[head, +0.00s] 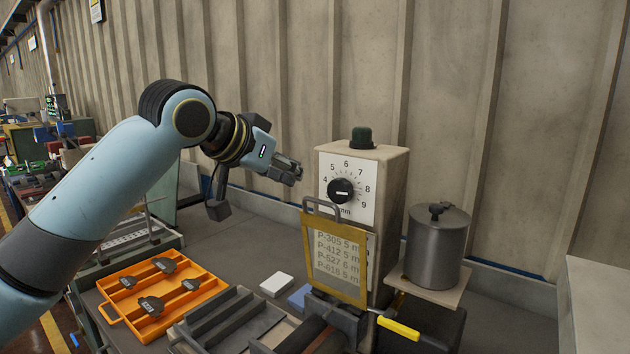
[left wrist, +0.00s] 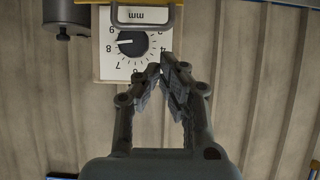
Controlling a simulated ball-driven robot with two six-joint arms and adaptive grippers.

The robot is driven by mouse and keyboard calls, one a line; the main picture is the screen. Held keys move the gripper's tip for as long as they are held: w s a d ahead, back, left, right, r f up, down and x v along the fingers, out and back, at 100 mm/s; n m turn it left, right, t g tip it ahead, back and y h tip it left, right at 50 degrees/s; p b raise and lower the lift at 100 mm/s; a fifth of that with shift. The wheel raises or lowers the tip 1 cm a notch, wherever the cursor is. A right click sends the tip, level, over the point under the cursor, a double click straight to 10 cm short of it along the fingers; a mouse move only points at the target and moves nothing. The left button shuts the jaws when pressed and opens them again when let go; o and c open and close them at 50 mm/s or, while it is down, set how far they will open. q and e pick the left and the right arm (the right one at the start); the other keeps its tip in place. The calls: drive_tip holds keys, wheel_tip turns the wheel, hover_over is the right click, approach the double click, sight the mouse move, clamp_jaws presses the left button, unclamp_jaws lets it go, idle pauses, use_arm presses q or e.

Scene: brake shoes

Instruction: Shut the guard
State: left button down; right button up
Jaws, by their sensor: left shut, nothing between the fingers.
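The guard (head: 306,255) is a clear panel in a yellow frame with a grey loop handle on its top edge. It stands roughly upright in front of the machine's lower face, and printed lines show through it. In the left wrist view, a yellow bar (left wrist: 112,2) that looks like part of its frame shows at the top edge. My left gripper (head: 298,172) is shut and empty, above and left of the guard's handle and apart from it. Its closed fingertips (left wrist: 165,64) also show in the left wrist view, near the dial face. My right gripper is not in view.
A grey lidded canister (head: 438,250) stands on a shelf at right. An orange tray (head: 205,292) with several brake shoes lies at left. A white block (head: 276,285) lies on the bench.

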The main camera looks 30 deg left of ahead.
use_arm(q)
drive_tip(key=p+x, duration=0.1)
drive_tip(key=x, duration=0.5)
drive_tip(key=shift+r, duration=0.1)
drive_tip(key=shift+w+f, duration=0.4)
drive_tip(key=shift+w, duration=0.05)
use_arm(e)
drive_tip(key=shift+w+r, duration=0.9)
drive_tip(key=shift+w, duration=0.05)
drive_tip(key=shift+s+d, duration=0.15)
